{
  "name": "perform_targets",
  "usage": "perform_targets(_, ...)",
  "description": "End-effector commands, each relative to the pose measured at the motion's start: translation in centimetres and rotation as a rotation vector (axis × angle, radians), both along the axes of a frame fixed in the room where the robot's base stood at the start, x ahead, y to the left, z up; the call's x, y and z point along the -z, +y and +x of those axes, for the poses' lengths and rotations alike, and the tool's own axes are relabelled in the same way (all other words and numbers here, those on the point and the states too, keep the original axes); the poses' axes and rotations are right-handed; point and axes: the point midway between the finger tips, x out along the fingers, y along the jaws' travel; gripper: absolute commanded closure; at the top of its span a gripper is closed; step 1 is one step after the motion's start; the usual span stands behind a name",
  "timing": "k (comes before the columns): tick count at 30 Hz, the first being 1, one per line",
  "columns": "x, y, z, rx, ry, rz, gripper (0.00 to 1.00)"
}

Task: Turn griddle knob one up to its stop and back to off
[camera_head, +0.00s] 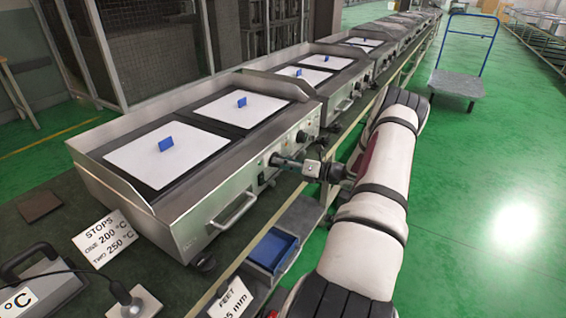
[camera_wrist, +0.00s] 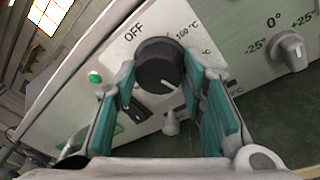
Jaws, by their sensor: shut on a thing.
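The black griddle knob (camera_wrist: 158,62) is on the steel front panel in the wrist view, with OFF at its upper left and a temperature scale from 160 °C at its upper right. Its white pointer line is at its lower right, away from OFF. My gripper (camera_wrist: 160,74) is shut on the knob, one teal-padded finger on each side. The griddle (camera_head: 212,200) has two plates with white sheets and blue markers.
A green lamp (camera_wrist: 95,77) is left of the knob, and a grey offset knob (camera_wrist: 290,52) is right of it. A handle (camera_head: 235,212) sticks out of the front. A STOPS card (camera_head: 105,234) reads one 200 °C, two 250 °C. A blue bin (camera_head: 272,248) sits below the front.

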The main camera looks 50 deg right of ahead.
Motion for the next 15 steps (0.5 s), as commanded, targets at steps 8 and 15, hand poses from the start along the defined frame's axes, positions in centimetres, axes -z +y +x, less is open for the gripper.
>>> perform_targets(8,0.14,-0.01,-0.01,0.001,0.009,0.06,0.9)
perform_targets(15,0.16,0.01,-0.01,0.001,0.009,0.067,0.9)
